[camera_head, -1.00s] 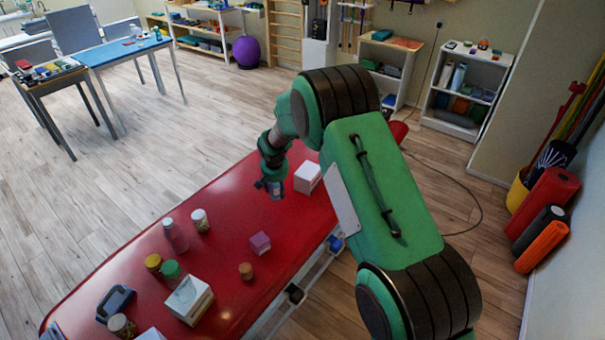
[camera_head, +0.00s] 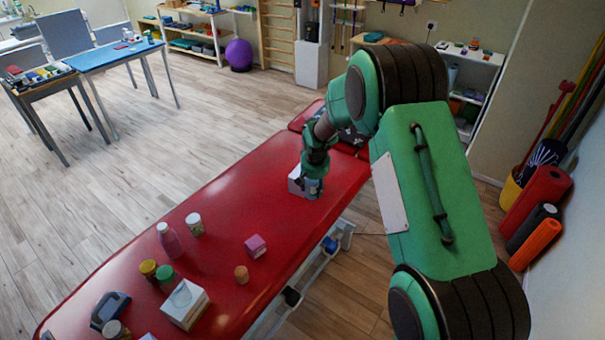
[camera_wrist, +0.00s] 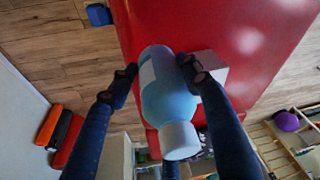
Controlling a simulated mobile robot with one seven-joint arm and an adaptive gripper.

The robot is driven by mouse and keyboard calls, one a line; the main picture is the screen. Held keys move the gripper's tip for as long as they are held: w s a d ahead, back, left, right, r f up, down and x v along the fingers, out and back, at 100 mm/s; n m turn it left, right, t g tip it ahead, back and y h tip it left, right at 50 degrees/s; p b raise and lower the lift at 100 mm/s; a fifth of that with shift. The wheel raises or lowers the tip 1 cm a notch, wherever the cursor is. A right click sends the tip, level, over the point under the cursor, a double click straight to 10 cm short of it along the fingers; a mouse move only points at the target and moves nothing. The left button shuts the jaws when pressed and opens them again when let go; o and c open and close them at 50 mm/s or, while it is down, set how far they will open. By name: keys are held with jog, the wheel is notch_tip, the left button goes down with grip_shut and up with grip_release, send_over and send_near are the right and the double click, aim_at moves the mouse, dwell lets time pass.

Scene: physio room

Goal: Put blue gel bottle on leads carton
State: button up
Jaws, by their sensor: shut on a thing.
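My gripper (camera_wrist: 155,75) is shut on a blue gel bottle (camera_wrist: 170,100) with a white cap, one finger on each side of its body. In the wrist view the cap end points toward the camera. A plain white carton (camera_wrist: 213,66) shows partly behind the bottle; no label is readable, so I cannot be sure it is the leads carton. In the head view my gripper (camera_head: 312,188) is right at this white carton (camera_head: 295,181), partly covering it. The carton is on the red treatment table (camera_head: 232,200). I cannot tell whether bottle and carton touch.
Nearer on the table are a pink bottle (camera_head: 168,240), a white-lidded jar (camera_head: 194,224), a pink-purple box (camera_head: 255,245), a small orange-brown jar (camera_head: 242,274) and a white box (camera_head: 185,303). The table between these and my gripper is clear.

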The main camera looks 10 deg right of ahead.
jog(key=shift+w, duration=0.1)
jog(key=w, duration=0.5)
jog(key=w+f+b, duration=0.1)
jog(key=w, duration=0.4)
jog(key=w+b, duration=0.1)
jog(key=w, duration=0.5)
jog(key=shift+a+f, duration=0.2)
jog(key=shift+f, duration=0.1)
jog(key=shift+f+b, duration=0.6)
jog(key=shift+f, duration=1.05)
jog(key=shift+f, duration=0.15)
jog(key=o, duration=1.4)
jog(key=shift+s, duration=0.1)
jog(key=shift+o, duration=0.2)
